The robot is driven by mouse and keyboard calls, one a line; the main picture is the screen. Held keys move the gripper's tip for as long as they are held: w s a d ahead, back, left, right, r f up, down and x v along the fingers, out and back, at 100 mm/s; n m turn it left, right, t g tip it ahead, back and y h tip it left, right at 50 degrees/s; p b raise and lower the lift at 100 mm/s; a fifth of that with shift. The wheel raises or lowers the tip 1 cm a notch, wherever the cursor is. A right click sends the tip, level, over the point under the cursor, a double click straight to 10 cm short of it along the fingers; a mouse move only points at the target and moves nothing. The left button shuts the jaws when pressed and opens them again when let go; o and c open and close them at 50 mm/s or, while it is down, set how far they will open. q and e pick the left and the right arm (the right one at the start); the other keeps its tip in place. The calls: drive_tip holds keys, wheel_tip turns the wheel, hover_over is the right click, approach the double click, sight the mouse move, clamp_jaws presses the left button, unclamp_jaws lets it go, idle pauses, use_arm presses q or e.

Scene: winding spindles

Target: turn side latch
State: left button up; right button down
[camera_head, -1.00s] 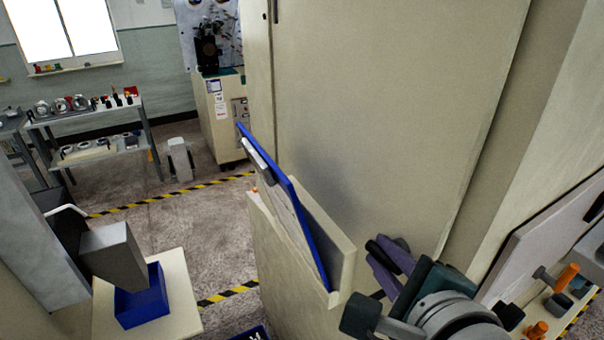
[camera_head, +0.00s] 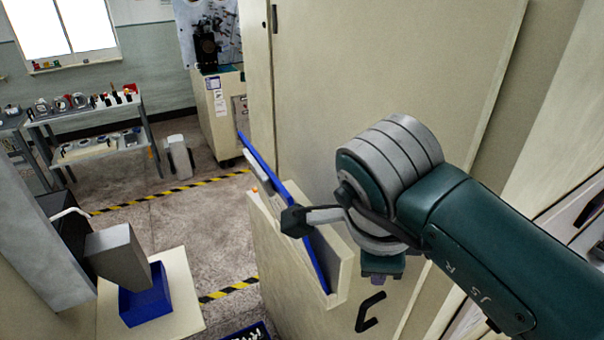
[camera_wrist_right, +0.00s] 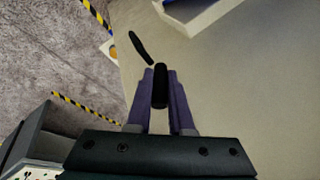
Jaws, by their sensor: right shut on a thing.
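My right gripper comes in from the right in the head view. Its purple fingers (camera_head: 379,278) point down beside the cream cabinet front and are mostly hidden under my wrist. In the right wrist view, the fingers (camera_wrist_right: 160,90) are shut on a black latch handle (camera_wrist_right: 160,84), one finger on each side. A second thin black piece (camera_wrist_right: 140,46) shows just beyond it; whether the two join is not clear. In the head view, a black C-shaped handle (camera_head: 370,312) shows on the cabinet just below the fingers. My left gripper is not in view.
A cream holder (camera_head: 300,262) with a blue clipboard (camera_head: 292,200) sticks out from the cabinet, close to my right wrist. A blue bin (camera_head: 146,296) on a cream stand is at lower left. Shelves (camera_head: 88,142) and striped floor tape (camera_head: 228,292) lie farther off.

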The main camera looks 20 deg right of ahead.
drive_tip(key=shift+f+g+b, duration=0.15)
drive_tip(key=shift+g+b, duration=0.5)
drive_tip(key=shift+g, duration=0.55)
drive_tip(key=shift+n+g+b, duration=0.4)
drive_tip(key=shift+g+b, duration=0.65)
drive_tip(key=shift+g, duration=0.15)
drive_tip(key=shift+d, duration=0.1)
drive_tip(key=c, duration=1.1)
unclamp_jaws()
